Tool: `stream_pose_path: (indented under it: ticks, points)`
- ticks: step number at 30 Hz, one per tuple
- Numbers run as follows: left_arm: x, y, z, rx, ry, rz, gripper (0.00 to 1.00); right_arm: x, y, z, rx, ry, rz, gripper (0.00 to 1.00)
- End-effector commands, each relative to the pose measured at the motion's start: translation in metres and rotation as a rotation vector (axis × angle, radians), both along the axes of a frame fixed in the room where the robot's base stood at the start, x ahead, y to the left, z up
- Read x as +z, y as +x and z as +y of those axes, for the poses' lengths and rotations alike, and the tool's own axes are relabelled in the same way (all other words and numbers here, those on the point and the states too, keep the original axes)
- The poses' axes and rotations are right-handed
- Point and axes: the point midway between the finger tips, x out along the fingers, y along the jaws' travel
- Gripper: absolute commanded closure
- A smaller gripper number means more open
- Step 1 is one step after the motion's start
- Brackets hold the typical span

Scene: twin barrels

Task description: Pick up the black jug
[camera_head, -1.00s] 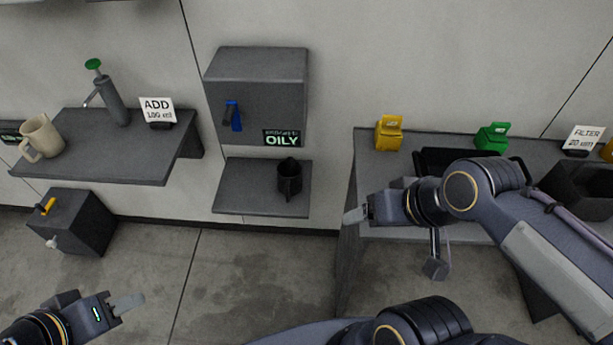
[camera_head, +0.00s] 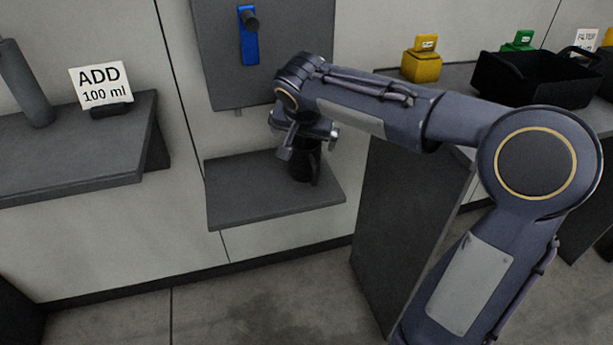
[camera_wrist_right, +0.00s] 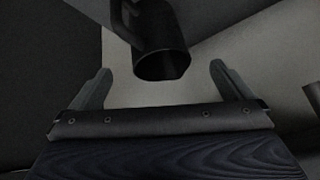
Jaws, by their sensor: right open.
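The black jug (camera_head: 303,168) stands upright on the small grey shelf (camera_head: 235,200) under the dispenser. My right gripper (camera_head: 300,140) is over the jug from above and hides its upper part in the head view. In the right wrist view, the open fingers of my right gripper (camera_wrist_right: 161,70) lie to either side of the mouth of the jug (camera_wrist_right: 158,35), with a gap on each side. The jug's handle shows at its upper left there. My left gripper is not in view.
The dispenser (camera_head: 215,60) with a blue lever (camera_head: 249,38) hangs above the shelf. A table at right holds a yellow container (camera_head: 421,64), a green container (camera_head: 518,42) and a black tray (camera_head: 540,82). A shelf (camera_head: 80,165) with a sign (camera_head: 101,86) is at left.

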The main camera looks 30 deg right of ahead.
Motion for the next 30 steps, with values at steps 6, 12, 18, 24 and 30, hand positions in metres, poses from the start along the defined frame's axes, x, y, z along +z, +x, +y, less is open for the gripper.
stream_pose_path:
  ticks: [6,12,18,24,30]
  points:
    - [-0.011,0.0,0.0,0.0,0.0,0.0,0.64,-0.023,0.01,-0.006,-0.003,0.002,0.002,0.0]
    - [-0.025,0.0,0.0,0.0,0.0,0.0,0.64,-0.043,0.015,-0.01,-0.003,0.002,0.001,0.0]
    - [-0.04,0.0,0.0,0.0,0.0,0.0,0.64,-0.068,0.026,-0.017,-0.003,0.002,0.001,0.0]
    - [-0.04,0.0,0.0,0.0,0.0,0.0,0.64,-0.069,0.029,-0.018,-0.001,0.001,-0.001,0.0]
    - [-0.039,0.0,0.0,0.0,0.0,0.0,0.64,-0.069,0.029,-0.018,-0.002,0.002,0.0,0.17]
